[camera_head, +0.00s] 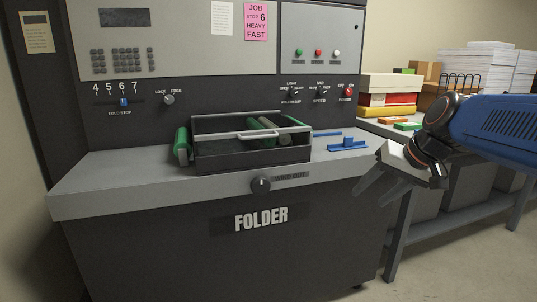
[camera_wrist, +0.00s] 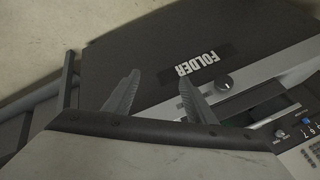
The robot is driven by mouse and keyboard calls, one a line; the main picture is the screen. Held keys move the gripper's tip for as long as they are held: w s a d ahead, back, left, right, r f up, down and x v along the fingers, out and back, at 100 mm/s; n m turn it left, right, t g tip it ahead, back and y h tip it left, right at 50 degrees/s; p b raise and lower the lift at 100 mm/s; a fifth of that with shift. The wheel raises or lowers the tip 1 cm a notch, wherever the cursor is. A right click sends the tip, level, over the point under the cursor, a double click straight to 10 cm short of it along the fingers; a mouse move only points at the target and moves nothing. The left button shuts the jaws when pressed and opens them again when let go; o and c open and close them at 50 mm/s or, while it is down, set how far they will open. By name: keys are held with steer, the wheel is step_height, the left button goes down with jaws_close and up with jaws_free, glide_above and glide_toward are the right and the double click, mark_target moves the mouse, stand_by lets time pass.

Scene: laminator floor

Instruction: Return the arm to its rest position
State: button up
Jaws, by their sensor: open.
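My gripper (camera_head: 376,184) is at the end of my blue arm, in front of the right end of the folder machine (camera_head: 220,240). Its two fingers are spread apart with nothing between them. In the wrist view the fingers (camera_wrist: 157,92) point toward the machine's dark front panel (camera_wrist: 150,50), which shows the word FOLDER. The gripper hangs clear of the machine's ledge, with no contact visible.
A dark tray (camera_head: 240,157) with green rollers and a handle sits on the ledge. A blue fence piece (camera_head: 347,144) lies right of it. A side table at right holds paper stacks (camera_head: 480,62) and boxes (camera_head: 388,84). Floor at lower right is clear.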

steer(key=s+d+f+n+h, duration=0.1)
steer(key=s+f, duration=0.7)
steer(key=s, duration=0.2)
steer(key=s+d+f+n+g+h, duration=0.1)
steer(key=s+f+h, duration=0.1)
steer(key=s+f, duration=0.6)
steer(key=s, duration=0.2)
steer(key=shift+s+d+h, duration=0.3)
steer(key=shift+s+d, duration=0.1)
